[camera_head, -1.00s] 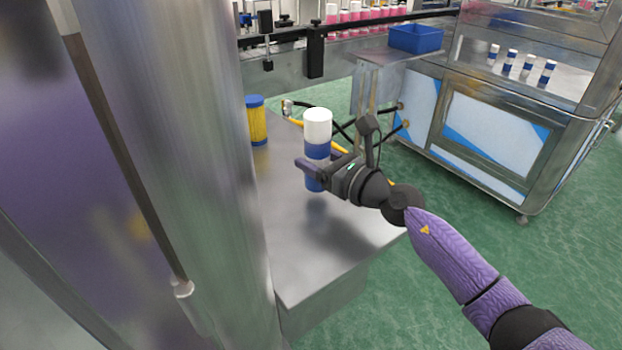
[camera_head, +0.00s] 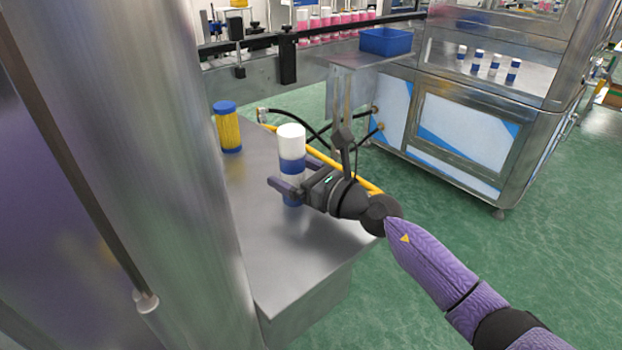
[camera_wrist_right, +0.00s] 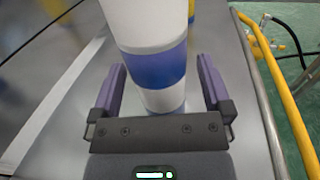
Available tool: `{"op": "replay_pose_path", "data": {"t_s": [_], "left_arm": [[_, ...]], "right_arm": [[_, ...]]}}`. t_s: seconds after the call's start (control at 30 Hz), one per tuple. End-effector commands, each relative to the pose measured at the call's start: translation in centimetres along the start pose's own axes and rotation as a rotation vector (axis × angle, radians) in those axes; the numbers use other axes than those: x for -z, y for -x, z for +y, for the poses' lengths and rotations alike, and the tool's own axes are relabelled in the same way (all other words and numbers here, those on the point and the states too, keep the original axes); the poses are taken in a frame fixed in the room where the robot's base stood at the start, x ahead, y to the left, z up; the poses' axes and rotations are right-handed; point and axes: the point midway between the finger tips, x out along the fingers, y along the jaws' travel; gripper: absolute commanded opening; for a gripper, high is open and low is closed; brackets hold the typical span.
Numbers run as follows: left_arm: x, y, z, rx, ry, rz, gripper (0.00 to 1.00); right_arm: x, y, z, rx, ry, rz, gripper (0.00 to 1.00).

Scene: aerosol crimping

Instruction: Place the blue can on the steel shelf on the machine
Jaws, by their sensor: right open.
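The blue can (camera_head: 292,166), white with a broad blue band, stands upright on the steel shelf (camera_head: 262,255) beside the machine's large metal column. My right gripper (camera_head: 285,187) is around its lower half. The wrist view shows the can (camera_wrist_right: 157,69) between the two purple fingers (camera_wrist_right: 164,88), with a visible gap on each side, so the gripper is open. The can's top is outside the wrist view. My left gripper is not in view.
A yellow cylinder with blue ends (camera_head: 228,128) stands behind the can on the shelf. A yellow rail (camera_head: 328,158) and black hoses run along the shelf's right side. A blue bin (camera_head: 386,41) and several small cans are on equipment beyond. The shelf's front is clear.

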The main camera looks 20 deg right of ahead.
Motion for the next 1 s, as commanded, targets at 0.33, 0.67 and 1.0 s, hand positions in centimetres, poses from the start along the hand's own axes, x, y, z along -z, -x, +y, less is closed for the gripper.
{"op": "replay_pose_path", "data": {"t_s": [0.33,0.67,1.0], "left_arm": [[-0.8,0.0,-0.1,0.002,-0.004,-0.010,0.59],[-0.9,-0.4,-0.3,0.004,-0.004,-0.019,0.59],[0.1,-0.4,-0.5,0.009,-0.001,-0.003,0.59]], "right_arm": [[0.3,8.8,0.1,-0.002,0.001,0.008,0.99],[0.1,11.5,0.1,-0.001,0.001,0.002,0.99],[0.4,11.5,-0.2,0.008,-0.023,0.004,0.99]]}}
